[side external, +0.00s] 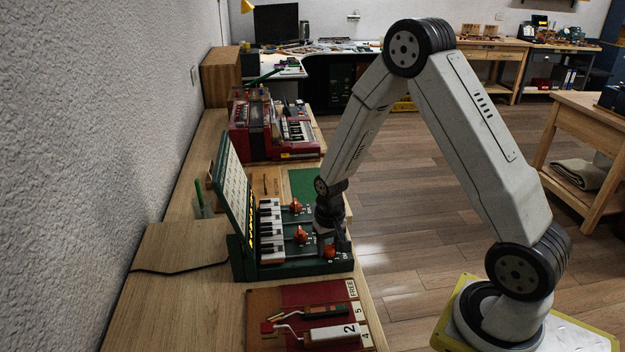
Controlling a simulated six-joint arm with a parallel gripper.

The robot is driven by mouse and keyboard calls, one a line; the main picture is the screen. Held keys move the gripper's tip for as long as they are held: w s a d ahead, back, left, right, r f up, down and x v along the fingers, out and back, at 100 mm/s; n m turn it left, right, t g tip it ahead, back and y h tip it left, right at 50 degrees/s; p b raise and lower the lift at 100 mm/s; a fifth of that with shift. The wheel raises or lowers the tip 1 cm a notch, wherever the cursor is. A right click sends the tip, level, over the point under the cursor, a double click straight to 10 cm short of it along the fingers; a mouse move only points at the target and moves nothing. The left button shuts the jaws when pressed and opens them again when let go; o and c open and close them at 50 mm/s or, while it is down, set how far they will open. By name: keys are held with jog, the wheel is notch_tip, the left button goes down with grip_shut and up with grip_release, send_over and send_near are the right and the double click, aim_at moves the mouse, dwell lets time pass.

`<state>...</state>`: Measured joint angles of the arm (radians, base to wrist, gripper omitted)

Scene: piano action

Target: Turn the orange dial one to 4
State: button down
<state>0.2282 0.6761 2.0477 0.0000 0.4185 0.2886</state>
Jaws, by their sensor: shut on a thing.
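A green piano-action box (310,268) stands on the wooden bench, with a row of black and white keys and orange dials on its deck. One orange dial (296,206) is at the far end and another orange dial (301,236) is in the middle; both stand free of my gripper. The nearest orange dial (329,252) is at the front right corner, partly hidden by my gripper (333,247). My gripper points down and is shut on this nearest dial. The dial's pointer and number marks are too small to read.
A raised green panel (235,190) stands behind the keys. A red board (300,296) with a key-hammer model lies nearer the camera. A red accordion-like instrument (255,130) stands farther back. Open floor lies right of the bench.

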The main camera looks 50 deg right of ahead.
aim_at(329, 244)
jog(key=n, duration=1.3)
jog(key=shift+n, duration=0.3)
dwell(0.3)
jog(key=shift+c, duration=1.1)
grip_release()
jog(key=shift+r, duration=0.15)
jog(key=shift+r, duration=3.8)
